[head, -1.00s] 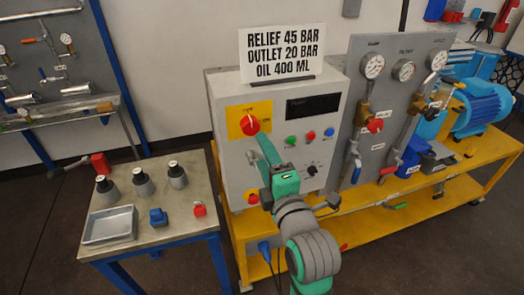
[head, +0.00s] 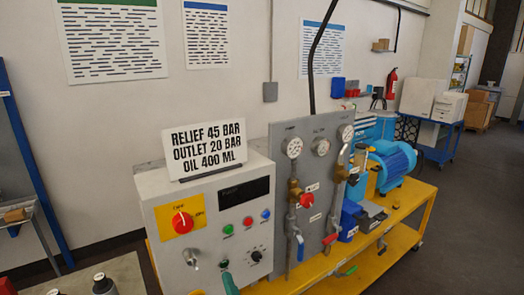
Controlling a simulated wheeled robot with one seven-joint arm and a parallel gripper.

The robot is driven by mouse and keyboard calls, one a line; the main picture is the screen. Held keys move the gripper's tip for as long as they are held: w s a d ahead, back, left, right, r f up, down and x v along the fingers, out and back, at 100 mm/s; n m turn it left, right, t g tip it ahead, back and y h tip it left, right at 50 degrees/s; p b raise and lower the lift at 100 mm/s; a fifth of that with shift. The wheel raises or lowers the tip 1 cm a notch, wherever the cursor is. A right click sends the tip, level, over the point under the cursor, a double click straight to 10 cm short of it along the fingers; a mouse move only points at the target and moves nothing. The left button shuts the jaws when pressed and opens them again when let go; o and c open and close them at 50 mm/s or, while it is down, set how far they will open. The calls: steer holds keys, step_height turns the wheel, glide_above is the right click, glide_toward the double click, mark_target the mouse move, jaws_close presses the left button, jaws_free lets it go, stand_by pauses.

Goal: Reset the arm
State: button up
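Only a narrow green piece at the end of my arm shows, at the bottom edge of the head view, and I take it for the tip of my gripper (head: 230,284). It stands in front of the lower part of the grey control box (head: 160,215). Whether its fingers are open or shut cannot be made out, and I see nothing held. The rest of my arm is out of the picture. The box front carries a red rotary knob on a yellow plate (head: 182,222), a silver key-like fitting (head: 190,258), small coloured buttons and a dark display (head: 243,195).
A sign (head: 205,148) stands on the box. To its right, a gauge panel (head: 318,170) with valves and a blue motor (head: 392,165) stand on a yellow bench (head: 418,205). A side table (head: 125,272) is cut off at lower left. Open floor lies at right.

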steer(key=s+d+f+m+h, duration=0.3)
steer(key=s+f+m, duration=0.2)
steer(key=s+f, duration=0.25)
steer(key=s+d+f+m+h, duration=0.25)
steer(key=s+f+m, duration=0.3)
steer(key=f, duration=0.35)
steer(key=s+d+f+m+g, duration=0.1)
steer(key=s+d+f+m, duration=0.1)
steer(key=s, duration=0.8)
steer(key=s+d+f+m+h, duration=0.1)
steer(key=s+d+f+m, duration=0.1)
steer(key=s, duration=0.9)
steer(key=shift+d+f+g, duration=0.3)
steer(key=shift+g, duration=0.1)
